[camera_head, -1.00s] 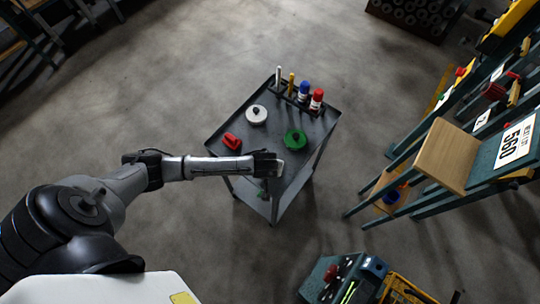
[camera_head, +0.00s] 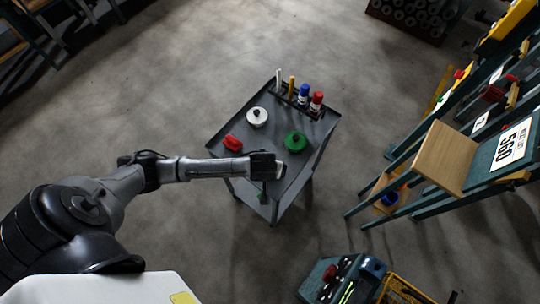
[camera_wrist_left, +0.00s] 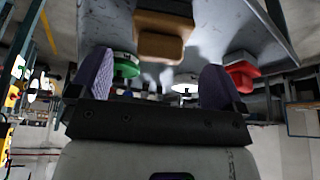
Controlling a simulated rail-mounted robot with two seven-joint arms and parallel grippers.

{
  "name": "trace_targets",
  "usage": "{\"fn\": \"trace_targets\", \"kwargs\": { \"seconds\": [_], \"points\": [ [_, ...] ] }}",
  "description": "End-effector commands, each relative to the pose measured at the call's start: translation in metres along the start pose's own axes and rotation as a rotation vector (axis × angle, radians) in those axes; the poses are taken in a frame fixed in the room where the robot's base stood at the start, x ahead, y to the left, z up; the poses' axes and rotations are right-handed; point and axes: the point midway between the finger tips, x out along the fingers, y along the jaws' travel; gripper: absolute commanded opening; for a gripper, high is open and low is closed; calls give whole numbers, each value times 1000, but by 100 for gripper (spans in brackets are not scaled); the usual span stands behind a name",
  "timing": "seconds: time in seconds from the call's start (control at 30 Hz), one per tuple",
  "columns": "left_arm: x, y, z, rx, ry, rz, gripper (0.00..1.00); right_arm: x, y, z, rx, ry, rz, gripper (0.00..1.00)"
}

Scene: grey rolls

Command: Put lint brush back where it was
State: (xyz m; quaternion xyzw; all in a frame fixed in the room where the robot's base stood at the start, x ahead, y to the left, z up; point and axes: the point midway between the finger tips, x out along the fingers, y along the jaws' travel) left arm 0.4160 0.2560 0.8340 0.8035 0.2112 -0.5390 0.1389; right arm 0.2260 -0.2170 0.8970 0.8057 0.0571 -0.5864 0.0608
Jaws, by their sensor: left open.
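My left gripper (camera_head: 282,170) is at the near edge of the grey cart (camera_head: 262,141). In the left wrist view my left gripper (camera_wrist_left: 157,82) is open, its two purple-padded fingers apart. A brown, block-shaped thing (camera_wrist_left: 163,42) lies just past the fingertips against the cart surface, above the gap between them in the picture. It may be the lint brush, but I cannot tell for sure. In the head view the gripper mostly hides that spot. My right gripper is out of view.
The cart carries a red thing (camera_head: 232,143), a white round thing (camera_head: 257,116), a green round thing (camera_head: 295,142), a blue bottle (camera_head: 303,94) and a red bottle (camera_head: 317,101). A shelf rack with a wooden board (camera_head: 446,157) stands at the right.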

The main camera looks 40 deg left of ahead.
Motion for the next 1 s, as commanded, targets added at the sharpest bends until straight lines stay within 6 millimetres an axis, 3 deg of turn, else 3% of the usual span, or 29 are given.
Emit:
{"fn": "trace_targets", "kwargs": {
  "seconds": [0.1, 0.3, 0.67, 0.77, 1.0],
  "points": [
    [-25, 0, -1, 0, 1, 3, 95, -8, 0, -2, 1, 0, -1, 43],
    [-51, 0, 0, 0, 0, 2, 95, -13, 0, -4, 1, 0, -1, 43],
    [-67, 1, 3, 7, -4, 6, 95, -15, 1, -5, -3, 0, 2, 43],
    [-72, 6, 19, 61, -26, 41, 95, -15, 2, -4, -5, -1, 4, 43],
    [-104, 7, 86, 328, -78, 199, 95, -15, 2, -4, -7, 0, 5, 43]
  ]
}}
